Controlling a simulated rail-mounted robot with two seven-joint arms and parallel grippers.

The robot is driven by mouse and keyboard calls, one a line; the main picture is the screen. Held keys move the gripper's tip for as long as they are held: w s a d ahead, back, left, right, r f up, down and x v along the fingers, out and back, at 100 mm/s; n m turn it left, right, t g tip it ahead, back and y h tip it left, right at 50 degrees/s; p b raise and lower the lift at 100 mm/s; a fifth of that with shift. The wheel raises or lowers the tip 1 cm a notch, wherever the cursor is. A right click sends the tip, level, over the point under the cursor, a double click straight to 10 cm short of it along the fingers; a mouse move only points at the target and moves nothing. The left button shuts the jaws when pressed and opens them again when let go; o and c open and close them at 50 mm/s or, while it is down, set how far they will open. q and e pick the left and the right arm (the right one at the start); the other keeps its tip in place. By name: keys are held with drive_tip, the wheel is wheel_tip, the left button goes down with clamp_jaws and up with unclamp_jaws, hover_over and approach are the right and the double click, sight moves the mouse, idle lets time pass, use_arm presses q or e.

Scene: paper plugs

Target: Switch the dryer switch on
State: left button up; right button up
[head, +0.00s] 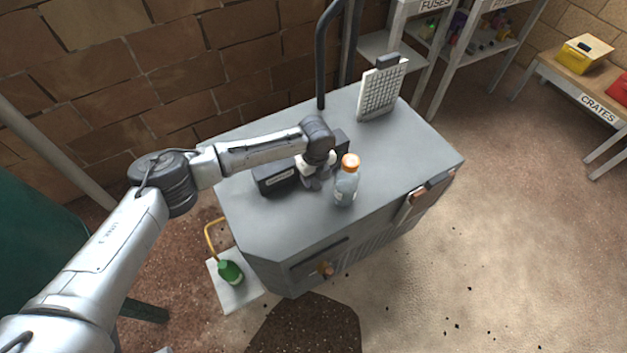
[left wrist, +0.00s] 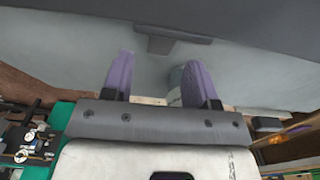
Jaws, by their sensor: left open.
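A grey cabinet-like machine (head: 400,150) stands in the middle of the head view. On its top is a low black box (head: 277,179) with a small label too blurred to read, partly hidden by my left gripper. I cannot tell for sure which part is the dryer switch. My left gripper (head: 317,184) is over the machine top, between the black box and a clear bottle with an orange cap (head: 347,182). In the left wrist view its purple fingers (left wrist: 161,82) are apart with nothing gripped. A dark bar-shaped part (left wrist: 172,36) shows beyond them.
A white perforated panel (head: 382,92) stands upright at the back of the machine top. A green bottle (head: 230,272) is on a pale slab below. Shelves and a crates bench (head: 548,72) stand behind right.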

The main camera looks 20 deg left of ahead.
sight(315, 184)
use_arm(q)
drive_tip(key=shift+f, duration=0.2)
drive_tip(key=shift+f+b, duration=0.55)
drive_tip(key=shift+f, duration=1.3)
drive_tip(key=shift+c, duration=0.5)
drive_tip(key=c, duration=0.5)
